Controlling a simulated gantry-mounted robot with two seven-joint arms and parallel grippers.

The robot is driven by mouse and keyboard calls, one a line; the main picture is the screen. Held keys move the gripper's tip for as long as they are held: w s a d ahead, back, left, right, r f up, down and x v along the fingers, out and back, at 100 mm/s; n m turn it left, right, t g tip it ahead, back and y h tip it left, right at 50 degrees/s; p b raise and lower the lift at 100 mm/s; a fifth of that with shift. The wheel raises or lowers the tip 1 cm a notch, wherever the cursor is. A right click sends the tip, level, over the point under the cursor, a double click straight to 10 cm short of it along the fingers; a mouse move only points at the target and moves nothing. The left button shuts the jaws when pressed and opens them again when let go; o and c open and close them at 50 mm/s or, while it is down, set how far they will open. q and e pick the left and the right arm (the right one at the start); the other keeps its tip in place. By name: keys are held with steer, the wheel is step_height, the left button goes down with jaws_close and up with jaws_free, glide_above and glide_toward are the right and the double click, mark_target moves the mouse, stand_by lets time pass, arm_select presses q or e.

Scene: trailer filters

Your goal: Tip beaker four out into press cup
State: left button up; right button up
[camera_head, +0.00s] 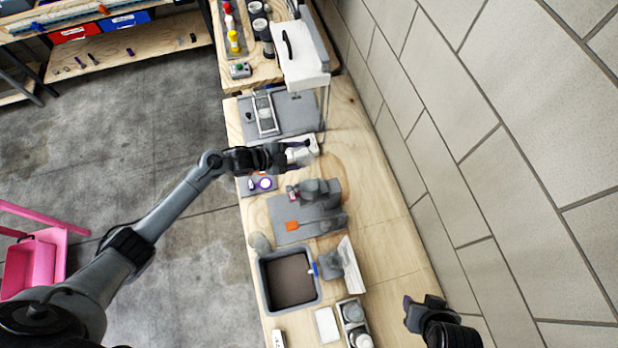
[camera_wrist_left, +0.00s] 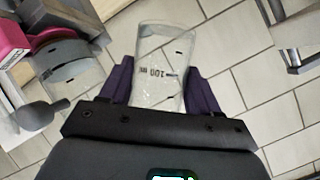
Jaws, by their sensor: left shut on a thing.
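My left gripper (camera_head: 287,157) is over the bench near the small white stand. In the left wrist view my left gripper (camera_wrist_left: 160,92) is shut on a clear beaker (camera_wrist_left: 163,62), held between its purple fingers. The beaker looks empty and its "100 ml" print reads upside down in that view. A grey device (camera_head: 318,188), perhaps the press, stands on a grey mat just below the gripper in the head view. I cannot make out the press cup. My right gripper (camera_head: 424,302) is at the lower right, empty, with its fingers apart, away from the bench objects.
A dark-lined tub (camera_head: 263,287) and a grey device with a white panel (camera_head: 343,265) stand nearer on the bench. An orange piece (camera_head: 292,226) lies on the mat. A tall white apparatus (camera_head: 302,68) stands at the far end. The tiled wall bounds the right side.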

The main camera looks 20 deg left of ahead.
mark_target(293, 151)
arm_select(q)
steer(key=f+b, duration=0.1)
steer(key=f, duration=0.1)
steer(key=w+f+n+b, duration=0.1)
steer(key=shift+a+g+h+b, duration=0.3)
steer(key=shift+g+b, duration=0.05)
steer(key=shift+g, duration=0.05)
steer(key=shift+w+a+r+n+g+b, duration=0.2)
steer(key=shift+n+g+b, duration=0.1)
steer(key=shift+n, duration=0.2)
steer(key=b, duration=0.1)
steer(key=n+g+h+b, duration=0.1)
steer(key=shift+w+a+f+n+b, duration=0.15)
steer(key=shift+w+a+n+b, duration=0.15)
steer(key=shift+w+b, duration=0.1)
steer(key=shift+w+a+n+g+h+b, duration=0.1)
steer(key=shift+n+g+h+b, duration=0.3)
steer(key=shift+b, duration=0.4)
step_height(293, 151, up, 5)
steer(key=p, duration=0.4)
